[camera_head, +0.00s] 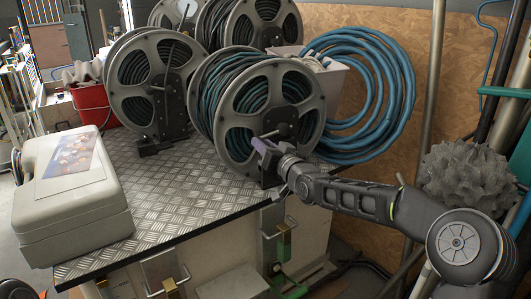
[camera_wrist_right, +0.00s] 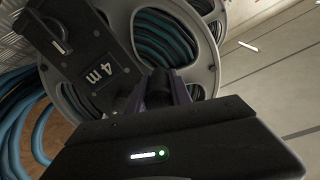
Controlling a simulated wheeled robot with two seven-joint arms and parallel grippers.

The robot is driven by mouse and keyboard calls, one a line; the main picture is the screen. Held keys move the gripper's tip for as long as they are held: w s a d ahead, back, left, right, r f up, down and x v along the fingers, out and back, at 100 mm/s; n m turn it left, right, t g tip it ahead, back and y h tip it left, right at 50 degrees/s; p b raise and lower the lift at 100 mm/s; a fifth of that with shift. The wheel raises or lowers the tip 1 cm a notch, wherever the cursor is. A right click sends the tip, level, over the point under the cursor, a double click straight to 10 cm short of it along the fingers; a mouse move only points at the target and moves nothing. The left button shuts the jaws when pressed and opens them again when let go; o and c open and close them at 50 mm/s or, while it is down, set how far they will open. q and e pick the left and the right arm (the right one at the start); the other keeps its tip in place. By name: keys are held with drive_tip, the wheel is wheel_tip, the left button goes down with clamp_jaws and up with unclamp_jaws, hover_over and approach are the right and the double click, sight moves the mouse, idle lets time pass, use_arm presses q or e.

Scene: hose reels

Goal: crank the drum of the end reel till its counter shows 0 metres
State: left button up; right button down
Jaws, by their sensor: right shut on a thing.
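The end reel (camera_head: 226,128) stands at the right front of the tread-plate bench, a grey spoked drum wound with dark teal hose. Its drum (camera_wrist_right: 208,76) also fills the upper middle of the right wrist view. A dark counter box (camera_wrist_right: 97,68) there reads "4 m", turned on its side in the picture. My right gripper (camera_head: 264,147) reaches in from the right to the lower front of this reel. In the right wrist view my right gripper (camera_wrist_right: 165,92) is shut on the dark crank handle (camera_wrist_right: 158,80), partly hidden between the fingers. My left gripper is not in view.
Another reel (camera_head: 118,72) stands to the left, with more behind. A grey case (camera_head: 75,215) lies on the bench's (camera_head: 185,195) left end. A blue hose coil (camera_head: 395,85) hangs on the board at right. A red bucket (camera_head: 92,103) stands at back left.

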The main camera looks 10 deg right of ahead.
wheel_tip(320, 180, up, 4)
drive_tip(key=m, duration=0.3)
drive_tip(key=shift+d+f+m, duration=0.15)
drive_tip(key=shift+f+m, duration=0.05)
drive_tip(key=shift+m, duration=0.1)
drive_tip(key=shift+w+d+r+m+b, duration=0.1)
drive_tip(key=shift+d+r+m+b, duration=0.15)
drive_tip(key=shift+r+m, duration=0.45)
drive_tip(key=shift+w+d+r+m+b, duration=0.2)
drive_tip(key=shift+r+m, duration=0.25)
drive_tip(key=shift+m, duration=0.45)
drive_tip(key=shift+s, duration=0.15)
drive_tip(key=c, duration=1.2)
unclamp_jaws()
drive_tip(key=shift+f, duration=0.1)
drive_tip(key=shift+o, duration=0.2)
